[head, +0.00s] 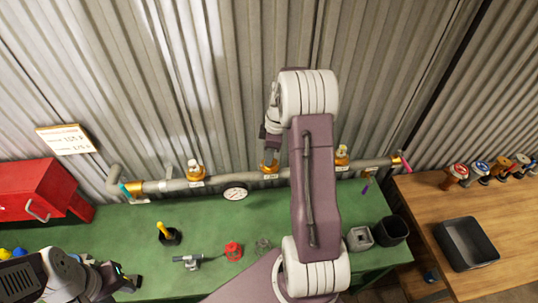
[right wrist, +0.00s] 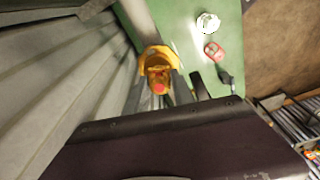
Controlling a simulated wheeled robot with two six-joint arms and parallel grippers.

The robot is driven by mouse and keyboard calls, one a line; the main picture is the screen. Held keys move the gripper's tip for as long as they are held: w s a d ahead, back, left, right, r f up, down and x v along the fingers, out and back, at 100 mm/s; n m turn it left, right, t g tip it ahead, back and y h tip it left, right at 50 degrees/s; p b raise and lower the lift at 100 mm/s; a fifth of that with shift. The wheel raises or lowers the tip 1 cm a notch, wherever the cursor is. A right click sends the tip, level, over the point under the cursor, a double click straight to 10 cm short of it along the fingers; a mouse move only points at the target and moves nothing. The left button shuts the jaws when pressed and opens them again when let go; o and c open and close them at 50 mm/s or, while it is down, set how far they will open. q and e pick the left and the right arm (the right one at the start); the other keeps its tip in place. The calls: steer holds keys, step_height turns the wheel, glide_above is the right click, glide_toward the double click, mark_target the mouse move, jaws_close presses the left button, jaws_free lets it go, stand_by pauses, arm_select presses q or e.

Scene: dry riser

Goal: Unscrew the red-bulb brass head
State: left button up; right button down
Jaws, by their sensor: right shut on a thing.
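A grey pipe (head: 215,182) runs along the back of the green bench and carries brass heads. The middle brass head (head: 270,168) sits on the pipe, mostly covered by my right gripper (head: 270,150). In the right wrist view, a brass head (right wrist: 154,55) shows its red bulb (right wrist: 158,88). My right gripper is shut on this head from above; its fingertips are largely hidden. Another brass head (head: 195,172) stands to the left and one (head: 342,157) to the right. My left gripper (head: 122,278) is low at the left, away from the pipe; its jaw opening is unclear.
A round gauge (head: 235,193) hangs at the pipe. On the green bench (head: 130,220) are a yellow-handled tool (head: 163,231), a grey tool (head: 192,261), a red part (head: 233,251) and a black bin (head: 391,230). A red toolbox (head: 38,192) stands left. A black tray (head: 467,243) lies on the wooden table.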

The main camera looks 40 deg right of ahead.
steer(key=n, duration=0.3)
steer(key=c, duration=2.1)
jaws_free()
jaws_close()
steer(key=shift+r, duration=0.1)
steer(key=shift+r+p, duration=1.25)
steer(key=shift+r, duration=0.2)
step_height(320, 180, up, 5)
steer(key=p, duration=0.4)
steer(key=shift+r, duration=0.1)
